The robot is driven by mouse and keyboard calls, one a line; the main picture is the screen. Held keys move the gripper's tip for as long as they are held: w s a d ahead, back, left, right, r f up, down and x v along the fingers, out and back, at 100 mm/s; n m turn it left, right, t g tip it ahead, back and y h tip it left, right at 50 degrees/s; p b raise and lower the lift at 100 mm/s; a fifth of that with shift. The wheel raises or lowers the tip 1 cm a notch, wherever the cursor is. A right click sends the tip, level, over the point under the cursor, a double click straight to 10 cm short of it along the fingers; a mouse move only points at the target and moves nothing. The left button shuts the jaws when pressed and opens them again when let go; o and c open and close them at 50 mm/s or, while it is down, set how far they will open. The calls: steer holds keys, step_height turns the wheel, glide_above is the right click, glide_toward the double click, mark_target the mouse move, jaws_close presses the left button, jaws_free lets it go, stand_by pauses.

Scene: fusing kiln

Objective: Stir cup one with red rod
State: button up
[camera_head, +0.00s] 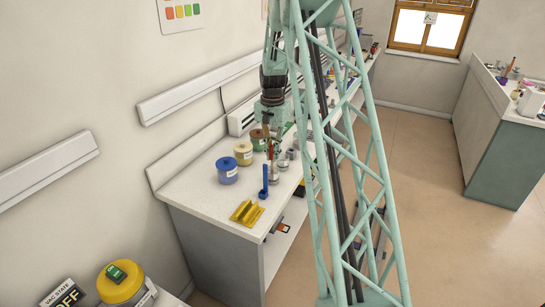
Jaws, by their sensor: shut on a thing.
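My gripper (269,133) points down over the white bench, partly behind the green lattice column. It is shut on a thin red rod (270,150), which hangs roughly upright. The rod's lower end is at or just above a small pale cup (274,175); I cannot tell if it is inside. Other small grey cups (283,161) stand close behind. No label is readable to say which is cup one.
A blue upright holder (264,181) and a yellow rack (246,212) stand in front of the cups. The bench's near left corner is clear.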

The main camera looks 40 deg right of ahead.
steer(key=shift+r+p, duration=1.1)
steer(key=shift+r, duration=1.7)
